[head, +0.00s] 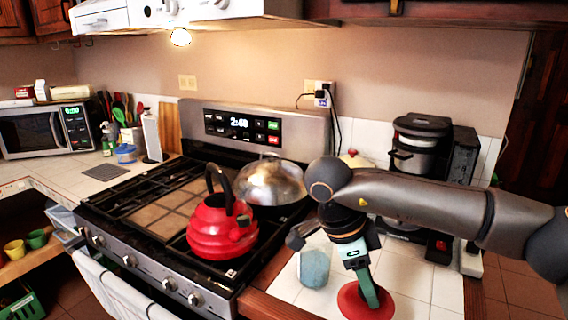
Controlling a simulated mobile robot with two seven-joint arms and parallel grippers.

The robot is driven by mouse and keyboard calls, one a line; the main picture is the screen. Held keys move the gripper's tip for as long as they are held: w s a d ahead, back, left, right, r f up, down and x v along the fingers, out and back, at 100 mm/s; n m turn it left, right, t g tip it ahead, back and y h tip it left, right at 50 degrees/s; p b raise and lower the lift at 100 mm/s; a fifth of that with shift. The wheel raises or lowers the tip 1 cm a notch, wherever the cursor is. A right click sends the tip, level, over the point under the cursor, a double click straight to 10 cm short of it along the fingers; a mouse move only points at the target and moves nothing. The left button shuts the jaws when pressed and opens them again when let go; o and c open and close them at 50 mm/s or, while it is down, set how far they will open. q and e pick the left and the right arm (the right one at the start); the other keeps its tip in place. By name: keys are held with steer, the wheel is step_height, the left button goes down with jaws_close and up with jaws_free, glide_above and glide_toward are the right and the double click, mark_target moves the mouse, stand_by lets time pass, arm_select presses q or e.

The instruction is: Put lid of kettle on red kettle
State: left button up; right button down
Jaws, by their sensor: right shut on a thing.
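The red kettle (220,238) with its black arched handle stands upright on the right front part of the stove. My right gripper (372,298) is to the right of the kettle, over the white tiled counter. It points down and is shut on the red lid (350,304), a round red disc. The fingers cover part of the lid, and I cannot tell whether the lid touches the counter. My left gripper is not in view.
A silver domed pan (270,182) sits behind the kettle on the stove (130,205). A blue-grey cup (314,268) stands on the counter close to my right gripper. A coffee maker (418,150) stands behind my right arm.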

mark_target(381, 306)
steer(key=r+n+t, duration=0.1)
steer(key=n, duration=0.1)
steer(key=s+d+r+n+t, duration=0.1)
steer(key=n, duration=0.1)
steer(key=s+d+r+n+p, duration=0.1)
steer(key=n, duration=0.1)
steer(key=shift+d+n+t+y, duration=0.15)
steer(key=shift+n+t+y, duration=0.15)
steer(key=shift+t, duration=0.1)
steer(key=shift+s+d+r+n+t+y+p, duration=0.15)
steer(key=shift+s+r+n+t+y, duration=0.25)
steer(key=shift+s+n, duration=0.8)
steer(key=shift+s+d+r+n+t+y+p, duration=0.2)
steer(key=shift+s+r+n+t+y, duration=0.2)
steer(key=shift+n, duration=1.55)
steer(key=shift+s+d+r+n+t+y+p, duration=0.15)
steer(key=shift+s+r+n+t+y, duration=0.25)
steer(key=shift+s+n, duration=0.8)
steer(key=shift+w+f+n, duration=0.15)
steer(key=shift+w+n, duration=0.2)
steer(key=shift+w, duration=0.1)
